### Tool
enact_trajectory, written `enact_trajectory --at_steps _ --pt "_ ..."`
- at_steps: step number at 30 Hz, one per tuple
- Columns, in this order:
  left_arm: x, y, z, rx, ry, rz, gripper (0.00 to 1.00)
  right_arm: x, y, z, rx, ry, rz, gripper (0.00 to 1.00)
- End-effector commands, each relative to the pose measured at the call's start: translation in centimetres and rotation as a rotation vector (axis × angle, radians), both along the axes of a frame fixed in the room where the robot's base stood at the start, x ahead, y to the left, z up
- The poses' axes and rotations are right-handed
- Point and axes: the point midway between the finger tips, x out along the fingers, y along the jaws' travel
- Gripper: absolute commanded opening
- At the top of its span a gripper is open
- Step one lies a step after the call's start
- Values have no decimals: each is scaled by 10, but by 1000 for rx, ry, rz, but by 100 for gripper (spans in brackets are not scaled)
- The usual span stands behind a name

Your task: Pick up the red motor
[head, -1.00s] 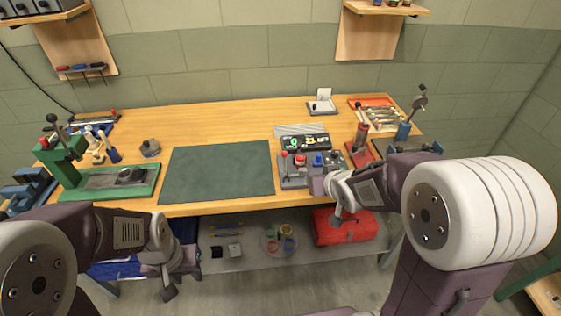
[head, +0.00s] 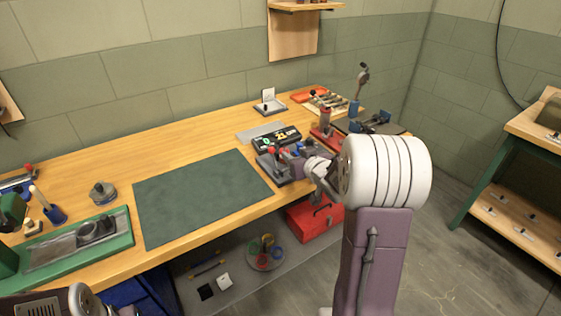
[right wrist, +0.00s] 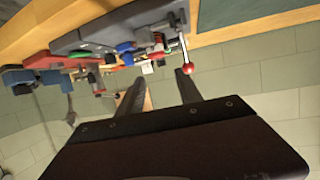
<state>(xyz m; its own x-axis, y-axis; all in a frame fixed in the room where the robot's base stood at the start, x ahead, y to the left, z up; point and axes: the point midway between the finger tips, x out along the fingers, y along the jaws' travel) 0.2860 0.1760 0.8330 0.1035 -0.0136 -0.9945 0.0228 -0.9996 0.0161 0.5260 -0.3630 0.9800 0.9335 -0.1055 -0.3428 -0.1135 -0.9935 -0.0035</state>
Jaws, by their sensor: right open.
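On the front right of the wooden bench stands a grey block (head: 270,168) with a red-balled lever and small red and blue parts. A small red part (head: 284,154) on it may be the red motor; it is too small to be sure. In the right wrist view, red, green and blue parts sit in a row on the grey block (right wrist: 100,37), near the red ball (right wrist: 187,69). My right gripper (right wrist: 160,83) is open and empty, its two fingers apart from these parts. In the head view it is mostly hidden behind my arm. My left gripper is outside the picture.
A dark green mat (head: 200,195) lies left of the block. A display box (head: 276,138) stands behind it, and a red press-like tool (head: 324,127) to its right. A green-based fixture (head: 85,250) is at the left. A red toolbox (head: 315,218) sits on the lower shelf.

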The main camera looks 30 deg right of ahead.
Motion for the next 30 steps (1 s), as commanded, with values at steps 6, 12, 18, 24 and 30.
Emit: enact_trajectory --at_steps 6,12,18,24,30 --pt "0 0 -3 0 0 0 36 12 -3 -7 0 1 -3 42" --pt "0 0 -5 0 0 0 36 35 -6 -14 1 2 -4 42" --pt "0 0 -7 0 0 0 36 50 -9 -21 1 1 -4 42" --pt "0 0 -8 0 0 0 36 79 -14 -32 0 0 -3 42" --pt "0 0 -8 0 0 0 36 83 -15 -33 0 0 -4 42"
